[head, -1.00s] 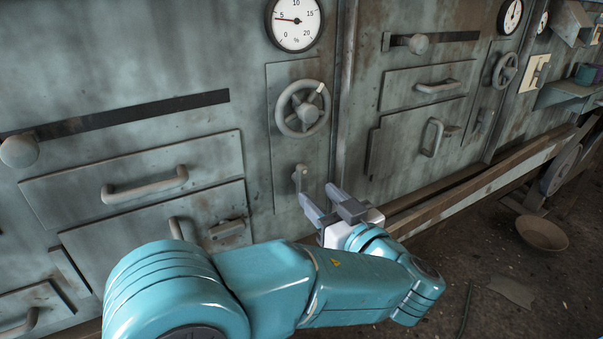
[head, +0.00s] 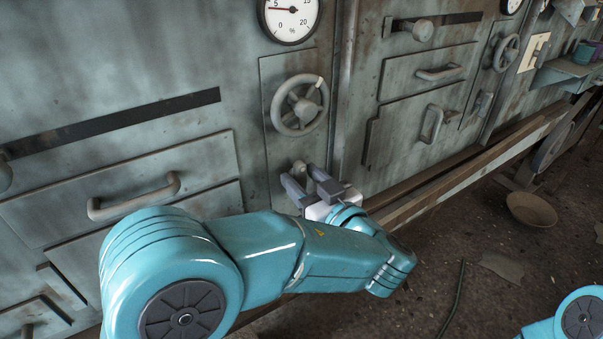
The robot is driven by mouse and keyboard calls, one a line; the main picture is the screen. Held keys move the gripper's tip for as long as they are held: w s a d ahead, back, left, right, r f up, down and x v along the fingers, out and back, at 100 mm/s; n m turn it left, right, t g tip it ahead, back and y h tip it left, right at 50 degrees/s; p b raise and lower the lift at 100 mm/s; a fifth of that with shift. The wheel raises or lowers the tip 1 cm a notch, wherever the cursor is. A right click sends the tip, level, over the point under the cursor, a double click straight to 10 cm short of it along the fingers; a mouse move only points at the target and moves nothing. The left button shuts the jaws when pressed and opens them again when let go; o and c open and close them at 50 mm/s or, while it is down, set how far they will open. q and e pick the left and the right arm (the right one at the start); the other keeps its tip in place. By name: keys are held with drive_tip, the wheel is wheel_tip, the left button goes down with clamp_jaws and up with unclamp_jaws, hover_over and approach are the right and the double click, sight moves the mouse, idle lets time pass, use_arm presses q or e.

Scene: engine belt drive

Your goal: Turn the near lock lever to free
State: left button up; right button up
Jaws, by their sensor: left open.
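The near lock lever (head: 299,167) is a small pale grey lever low on the near panel, below the handwheel. Only its top knob shows in the head view; the rest is hidden behind my gripper. My left gripper (head: 299,175) is open, its two dark grey fingers pointing at the panel, one on each side of the lever as seen from here. I cannot tell whether the fingers touch it. My right gripper is out of view.
A handwheel (head: 300,105) sits just above the lever, with a dial gauge (head: 290,16) over it. A drawer handle (head: 134,196) juts out at left. A long rail (head: 460,180) runs along the foot at right, with a bowl (head: 531,209) on the floor.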

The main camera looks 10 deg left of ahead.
use_arm(q)
clamp_jaws()
